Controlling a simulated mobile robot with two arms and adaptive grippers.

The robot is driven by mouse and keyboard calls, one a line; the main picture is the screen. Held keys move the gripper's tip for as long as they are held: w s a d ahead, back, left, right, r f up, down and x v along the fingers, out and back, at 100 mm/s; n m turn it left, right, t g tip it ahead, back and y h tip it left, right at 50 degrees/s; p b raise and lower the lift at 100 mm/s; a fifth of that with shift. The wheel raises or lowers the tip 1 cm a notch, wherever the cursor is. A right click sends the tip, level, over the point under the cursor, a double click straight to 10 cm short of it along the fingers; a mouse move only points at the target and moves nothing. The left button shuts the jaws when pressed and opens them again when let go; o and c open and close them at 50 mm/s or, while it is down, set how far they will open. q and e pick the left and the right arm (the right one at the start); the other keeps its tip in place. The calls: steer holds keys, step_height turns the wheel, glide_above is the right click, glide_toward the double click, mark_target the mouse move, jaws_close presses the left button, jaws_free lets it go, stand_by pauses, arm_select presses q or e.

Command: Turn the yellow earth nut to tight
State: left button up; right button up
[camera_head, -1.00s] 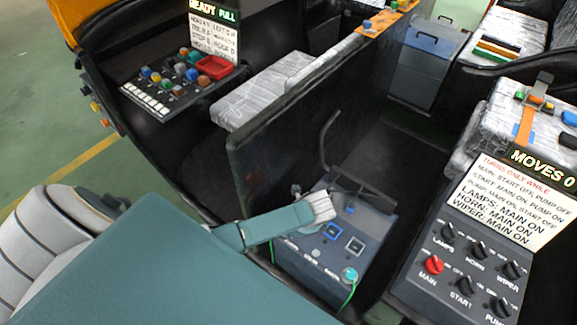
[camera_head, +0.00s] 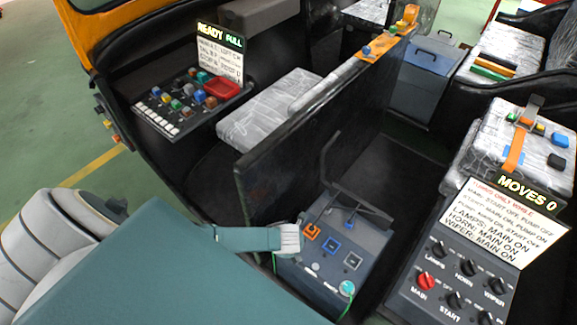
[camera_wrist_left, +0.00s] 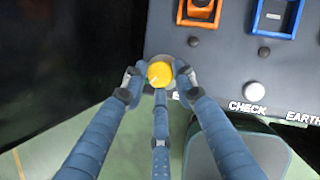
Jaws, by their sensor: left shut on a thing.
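The yellow earth nut (camera_wrist_left: 159,72) is a round yellow knob with a pale mark on its face, at the left edge of the dark panel in the left wrist view. My left gripper (camera_wrist_left: 160,78) has its fingers closed around it, with fingertips on its left and right sides and a third finger below. In the head view my left wrist (camera_head: 289,240) is at the left edge of the grey control box (camera_head: 322,263); the fingers and the nut are hidden there. My right gripper is not in view.
A MOVES 0 panel (camera_head: 450,280) with knobs stands to the right.

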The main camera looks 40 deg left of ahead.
arm_select(q)
steer(key=shift+w+a+r+m+t+h, duration=0.15)
steer(key=shift+m+t+h, duration=0.15)
steer(key=shift+m, duration=0.6)
steer(key=m+h, duration=0.1)
steer(key=m, duration=0.1)
steer(key=shift+a+m, duration=0.1)
steer(key=shift+m, duration=0.3)
steer(key=m+h, duration=0.1)
steer(key=m, duration=0.2)
steer(key=shift+b, duration=0.35)
steer(key=shift+m+h+b, duration=0.4)
steer(key=shift+m+h, duration=0.1)
steer(key=shift+m, duration=0.5)
steer(key=o, duration=0.8)
